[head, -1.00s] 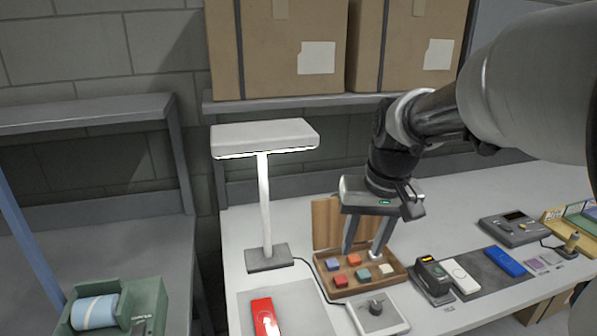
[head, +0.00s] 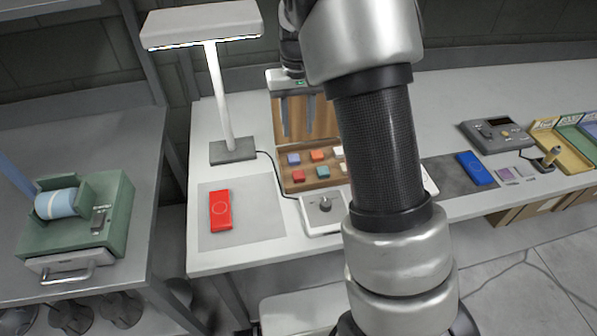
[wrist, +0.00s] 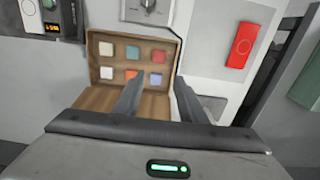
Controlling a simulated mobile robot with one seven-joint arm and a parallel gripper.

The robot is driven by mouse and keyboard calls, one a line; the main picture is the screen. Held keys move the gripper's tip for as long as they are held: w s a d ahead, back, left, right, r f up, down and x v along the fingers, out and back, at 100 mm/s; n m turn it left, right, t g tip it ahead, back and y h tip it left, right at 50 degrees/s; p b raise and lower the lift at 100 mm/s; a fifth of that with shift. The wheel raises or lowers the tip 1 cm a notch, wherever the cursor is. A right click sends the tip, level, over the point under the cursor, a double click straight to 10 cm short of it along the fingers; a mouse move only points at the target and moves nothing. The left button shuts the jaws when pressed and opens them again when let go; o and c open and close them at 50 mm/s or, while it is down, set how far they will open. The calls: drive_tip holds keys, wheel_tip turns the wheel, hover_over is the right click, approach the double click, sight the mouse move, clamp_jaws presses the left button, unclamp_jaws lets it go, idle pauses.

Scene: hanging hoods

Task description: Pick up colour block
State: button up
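Several small colour blocks sit in a shallow wooden box (head: 287,184) with its lid open. They include a purple block (head: 293,159), an orange block (head: 317,155), a red block (head: 297,176) and a teal block (head: 322,171); pale ones at the right are partly hidden by my arm. In the wrist view the box shows two rows, with the teal block (wrist: 131,52) and red block (wrist: 157,56) in the upper row. My gripper (head: 298,135) is open and empty, its fingers apart in front of the lid, above the blocks. It also shows in the wrist view (wrist: 158,84).
A lamp (head: 218,90) stands left of the box. A red device (head: 220,210) lies on a grey mat (head: 262,212). A dial unit (head: 325,208) sits in front of the box. A blue device (head: 475,168) lies right of my arm.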

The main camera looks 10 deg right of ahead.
hover_over(298, 174)
wheel_tip(298, 174, down, 11)
drive_tip(key=shift+s+a, duration=0.1)
drive_tip(key=shift+f+p, duration=0.4)
drive_tip(key=shift+f, duration=2.75)
